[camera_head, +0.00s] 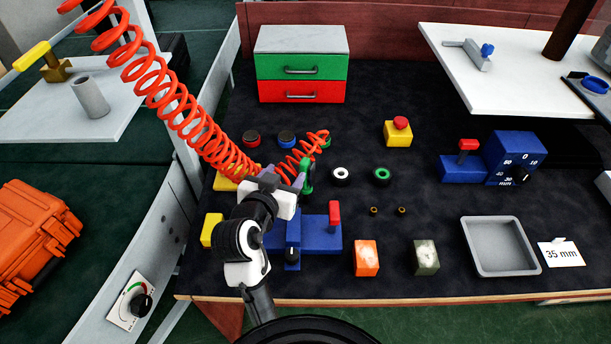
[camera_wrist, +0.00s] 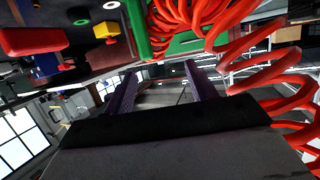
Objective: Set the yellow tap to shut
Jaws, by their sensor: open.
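The yellow tap (camera_head: 32,56) shows at the far upper left of the head view. My gripper (camera_head: 288,181) is over the dark workbench in the middle, far to the right of the tap and nearer to me. In the wrist view, its two purple fingers (camera_wrist: 161,80) are apart with nothing between them. The tap is not recognisable in the wrist view.
A red coiled hose (camera_head: 190,115) hangs between my gripper and the white shelf (camera_head: 140,120), which also holds a grey cylinder (camera_head: 90,97). A green-and-red drawer box (camera_head: 300,67) stands at the back. Several small parts and a grey tray (camera_head: 530,262) lie on the bench.

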